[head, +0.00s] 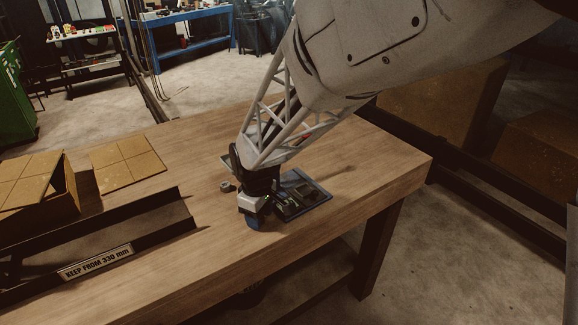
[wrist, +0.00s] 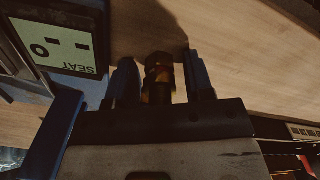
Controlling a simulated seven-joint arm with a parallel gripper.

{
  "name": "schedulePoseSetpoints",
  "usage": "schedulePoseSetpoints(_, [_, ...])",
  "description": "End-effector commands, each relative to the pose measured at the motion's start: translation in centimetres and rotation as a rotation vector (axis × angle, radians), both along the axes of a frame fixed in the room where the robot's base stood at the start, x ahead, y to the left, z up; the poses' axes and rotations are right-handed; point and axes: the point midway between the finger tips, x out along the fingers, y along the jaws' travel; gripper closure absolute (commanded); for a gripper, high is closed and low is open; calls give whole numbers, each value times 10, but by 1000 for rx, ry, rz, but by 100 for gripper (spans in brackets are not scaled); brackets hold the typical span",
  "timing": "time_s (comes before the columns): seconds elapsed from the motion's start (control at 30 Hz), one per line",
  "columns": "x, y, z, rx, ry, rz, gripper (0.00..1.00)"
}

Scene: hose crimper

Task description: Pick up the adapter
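In the wrist view, a dark cylindrical fitting with brass-coloured parts, which looks like the adapter (wrist: 158,72), is at the table between the two fingers of my gripper (wrist: 160,82). There is a gap between it and each finger, so my gripper is open around it. In the head view my gripper (head: 254,220) points down, low over the table beside the dark tray. The adapter is not visible there, hidden by the gripper and wrist.
A dark blue-edged tray (head: 318,196) lies close to the right of my gripper; its "SEAT" label (wrist: 66,48) shows in the wrist view. A small grey ring-like part (head: 227,187) lies left. A dark channel (head: 150,232) and cardboard box (head: 40,205) stand further left.

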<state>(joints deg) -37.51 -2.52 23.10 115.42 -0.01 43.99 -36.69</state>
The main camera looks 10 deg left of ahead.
Motion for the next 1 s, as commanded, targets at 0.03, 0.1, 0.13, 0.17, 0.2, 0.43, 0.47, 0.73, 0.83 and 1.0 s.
schedulePoseSetpoints(0.03, [0, 0, 0, 0, 0, 0, 60])
schedulePoseSetpoints(0.1, [0, 0, 0, 0, 0, 0, 71])
schedulePoseSetpoints(0.13, [0, 0, 0, 0, 0, 0, 75])
schedulePoseSetpoints(0.17, [0, 0, 0, 0, 0, 0, 80])
schedulePoseSetpoints(0.2, [0, 0, 0, 0, 0, 0, 86])
schedulePoseSetpoints(0.43, [0, 0, 0, 0, 0, 0, 97])
schedulePoseSetpoints(0.47, [0, 0, 0, 0, 0, 0, 97])
schedulePoseSetpoints(0.73, [0, 0, 7, 1, -1, 0, 97])
schedulePoseSetpoints(0.83, [0, 0, 14, 2, -2, 0, 97])
schedulePoseSetpoints(1.0, [0, 0, 35, 1, -2, 0, 97])
